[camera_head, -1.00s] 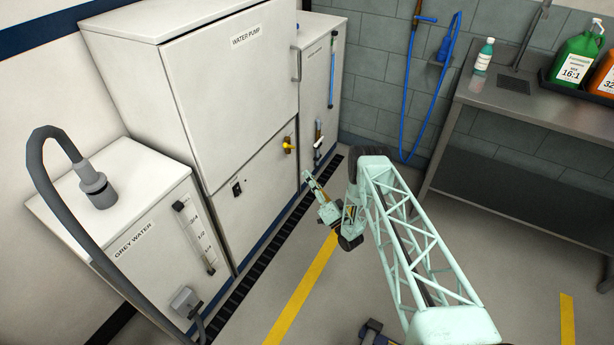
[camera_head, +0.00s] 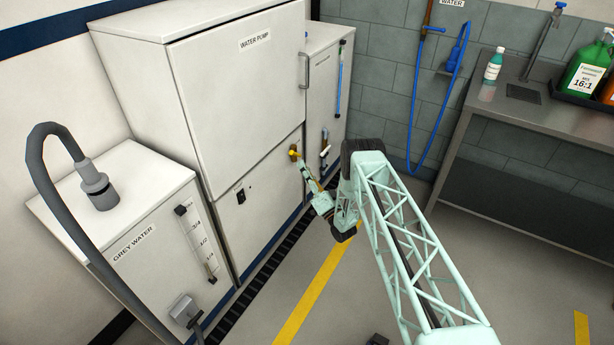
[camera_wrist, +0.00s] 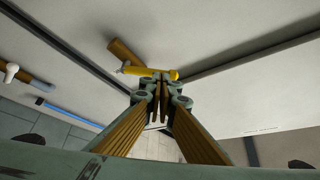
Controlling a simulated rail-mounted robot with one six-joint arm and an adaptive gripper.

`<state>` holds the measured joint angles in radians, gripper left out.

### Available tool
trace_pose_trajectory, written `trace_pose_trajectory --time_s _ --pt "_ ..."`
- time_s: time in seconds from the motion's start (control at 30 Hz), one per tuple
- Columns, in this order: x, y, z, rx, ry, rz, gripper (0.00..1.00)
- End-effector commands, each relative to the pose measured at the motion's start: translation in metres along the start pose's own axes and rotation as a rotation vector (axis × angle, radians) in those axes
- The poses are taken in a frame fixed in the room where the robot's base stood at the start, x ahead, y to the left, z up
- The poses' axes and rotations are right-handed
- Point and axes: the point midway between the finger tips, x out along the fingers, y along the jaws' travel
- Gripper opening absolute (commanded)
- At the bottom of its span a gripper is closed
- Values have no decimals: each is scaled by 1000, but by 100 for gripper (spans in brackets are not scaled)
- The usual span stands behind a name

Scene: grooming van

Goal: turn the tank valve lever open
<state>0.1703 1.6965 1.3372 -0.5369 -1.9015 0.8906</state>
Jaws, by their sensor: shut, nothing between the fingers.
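A yellow lever (camera_head: 294,153) sits on a brass valve on the lower front of the white water pump cabinet. In the wrist view the yellow lever (camera_wrist: 148,72) lies crosswise just beyond my fingertips, with its brass stub (camera_wrist: 124,51) behind it. My gripper (camera_head: 303,162) is shut and empty, its tips at the lever. In the wrist view my closed fingertips (camera_wrist: 160,88) overlap the lever's right part; whether they touch it I cannot tell. A second valve with a white handle (camera_head: 325,151) is on the narrower cabinet to the right.
The grey water tank (camera_head: 150,235) with a grey hose stands at the left. A black floor grate (camera_head: 262,268) runs along the cabinets. A steel bench (camera_head: 540,115) with bottles is at the right. The floor around the yellow stripe (camera_head: 310,300) is clear.

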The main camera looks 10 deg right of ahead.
Motion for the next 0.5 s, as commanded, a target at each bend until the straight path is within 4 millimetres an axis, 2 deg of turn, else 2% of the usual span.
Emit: trace_pose_trajectory --time_s 0.2,0.5 --pt "24 0 0 -2 2 -1 0" --pt "36 0 0 0 1 -1 0"
